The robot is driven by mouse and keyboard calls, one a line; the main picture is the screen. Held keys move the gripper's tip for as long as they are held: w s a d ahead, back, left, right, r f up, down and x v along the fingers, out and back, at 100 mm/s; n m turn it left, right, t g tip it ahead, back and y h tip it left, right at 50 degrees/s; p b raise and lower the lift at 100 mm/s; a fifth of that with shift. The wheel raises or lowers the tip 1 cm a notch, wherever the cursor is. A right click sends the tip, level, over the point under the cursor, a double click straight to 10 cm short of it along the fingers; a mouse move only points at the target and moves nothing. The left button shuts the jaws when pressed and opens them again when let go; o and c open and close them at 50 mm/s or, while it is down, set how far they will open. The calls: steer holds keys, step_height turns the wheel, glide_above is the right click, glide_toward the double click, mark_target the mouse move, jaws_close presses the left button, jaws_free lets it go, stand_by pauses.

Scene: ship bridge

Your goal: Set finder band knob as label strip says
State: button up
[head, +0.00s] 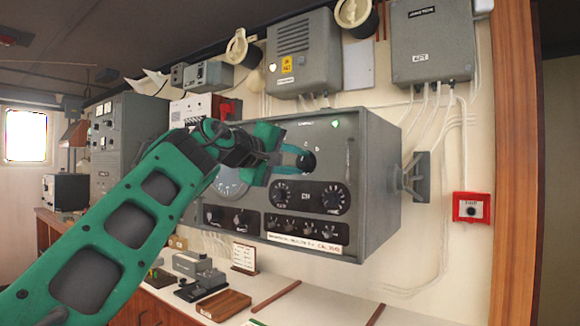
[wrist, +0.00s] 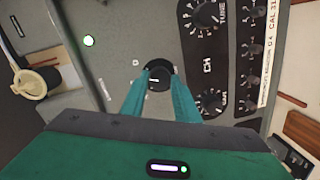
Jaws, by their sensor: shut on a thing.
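The finder is a grey box (head: 375,150) on the wall, with a green lamp lit near its top. A black round knob (wrist: 158,76) with a white pointer line sits on its face, with small letters around it too blurred to read fully. My gripper (head: 300,160) has its teal fingers shut on this knob; they also show in the wrist view (wrist: 160,88). The fingers hide the knob's sides. A white label strip (head: 305,235) runs along the finder's lower edge; it ends in "CAL" and digits I cannot read surely.
Two dials (head: 281,194) marked around "CH" and a row of small knobs (head: 300,227) lie below the held knob. A red call box (head: 471,207) is on the wall at right. A counter below holds a telegraph key (head: 203,285) and a wooden block (head: 223,304).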

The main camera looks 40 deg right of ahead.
steer(key=m, duration=0.4)
steer(key=shift+s+d+f+t, duration=0.1)
steer(key=shift+s+f+t, duration=0.05)
steer(key=shift+f+t, duration=0.2)
steer(key=shift+m, duration=0.3)
steer(key=o, duration=1)
steer(key=shift+o, duration=0.2)
steer(key=shift+r, duration=0.1)
steer(key=shift+r, duration=0.1)
steer(key=shift+a, duration=0.45)
steer(key=v, duration=0.9)
steer(key=shift+a, duration=0.4)
